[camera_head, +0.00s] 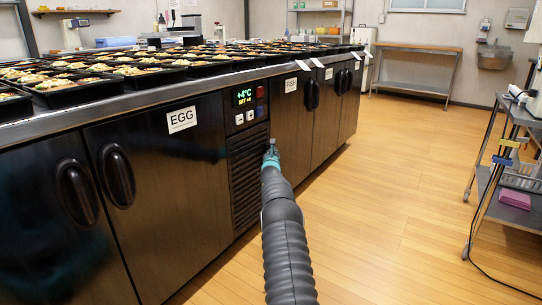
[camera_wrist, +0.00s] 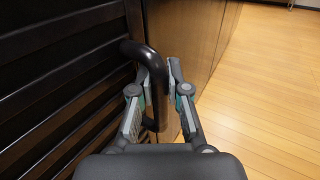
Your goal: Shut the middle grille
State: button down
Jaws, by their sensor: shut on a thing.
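The middle grille (camera_head: 248,180) is a dark panel of horizontal slats below the control display in the counter front. Its slats fill the left of the wrist view (camera_wrist: 65,85). A black curved bar handle (camera_wrist: 137,49) stands out from the grille's right side. My gripper (camera_wrist: 162,80) has a finger on either side of the handle's upright part and is shut on it. In the head view my gripper (camera_head: 271,152) is at the grille's right edge, and my arm hides part of that edge. I cannot tell whether the grille is flush or slightly ajar.
Bento trays (camera_head: 125,85) cover the counter top. Open wooden floor (camera_head: 400,200) lies to the right, before a metal cart (camera_head: 508,190).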

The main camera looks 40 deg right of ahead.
jog(key=shift+w+a+r+y, duration=0.1)
jog(key=shift+w+a+y, duration=0.25)
jog(key=shift+w, duration=0.3)
jog(key=shift+r, duration=0.1)
jog(key=c, duration=1.1)
grip_release()
jog(key=shift+w+a+n+t, duration=0.1)
jog(key=shift+a+n+t, duration=0.1)
jog(key=shift+n+t, duration=0.1)
jog(key=shift+c, duration=0.2)
jog(key=shift+d, duration=0.1)
jog(key=shift+s+d, duration=0.25)
